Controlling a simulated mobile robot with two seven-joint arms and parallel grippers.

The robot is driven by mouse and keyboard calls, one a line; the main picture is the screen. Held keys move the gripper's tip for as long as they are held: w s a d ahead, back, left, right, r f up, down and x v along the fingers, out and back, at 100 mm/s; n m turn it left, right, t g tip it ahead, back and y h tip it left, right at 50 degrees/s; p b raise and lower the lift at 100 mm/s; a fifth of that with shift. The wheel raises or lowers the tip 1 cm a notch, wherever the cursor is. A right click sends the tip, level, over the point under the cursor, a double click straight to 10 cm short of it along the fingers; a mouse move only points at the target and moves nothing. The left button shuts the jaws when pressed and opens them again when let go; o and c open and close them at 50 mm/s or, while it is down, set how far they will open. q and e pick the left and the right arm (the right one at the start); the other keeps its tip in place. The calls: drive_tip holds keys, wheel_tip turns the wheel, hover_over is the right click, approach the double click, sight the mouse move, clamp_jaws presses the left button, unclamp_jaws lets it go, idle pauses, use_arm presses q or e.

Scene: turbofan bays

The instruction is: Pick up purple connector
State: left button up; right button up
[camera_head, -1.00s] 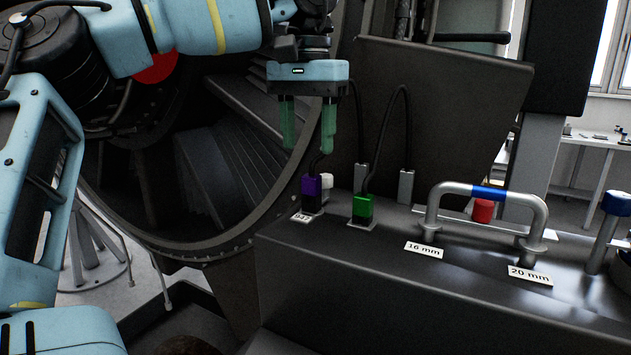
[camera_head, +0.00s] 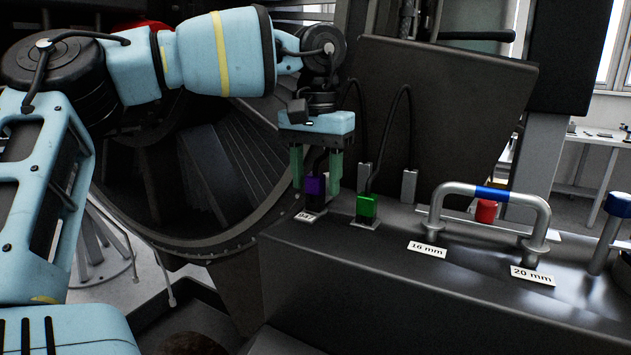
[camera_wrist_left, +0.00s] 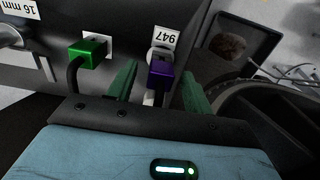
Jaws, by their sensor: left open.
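The purple connector (camera_head: 315,187) stands upright in its socket at the left end of the dark bench, by a white label. My left gripper (camera_head: 316,180) points down with its green fingers on either side of the connector. The fingers are open, with gaps to the connector. In the left wrist view the purple connector (camera_wrist_left: 160,73) lies between and just beyond the two green fingertips (camera_wrist_left: 157,82), near the label reading 947. My right gripper is not in view.
A green connector (camera_head: 366,208) with a black cable stands close to the right of the purple one. The round turbofan casing (camera_head: 215,250) is at left.

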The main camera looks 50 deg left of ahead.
sight(316, 164)
use_arm(q)
drive_tip(key=c, duration=1.1)
drive_tip(key=shift+o, duration=0.2)
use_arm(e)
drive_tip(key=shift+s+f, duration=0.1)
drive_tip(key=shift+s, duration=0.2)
use_arm(q)
drive_tip(key=shift+r, duration=0.15)
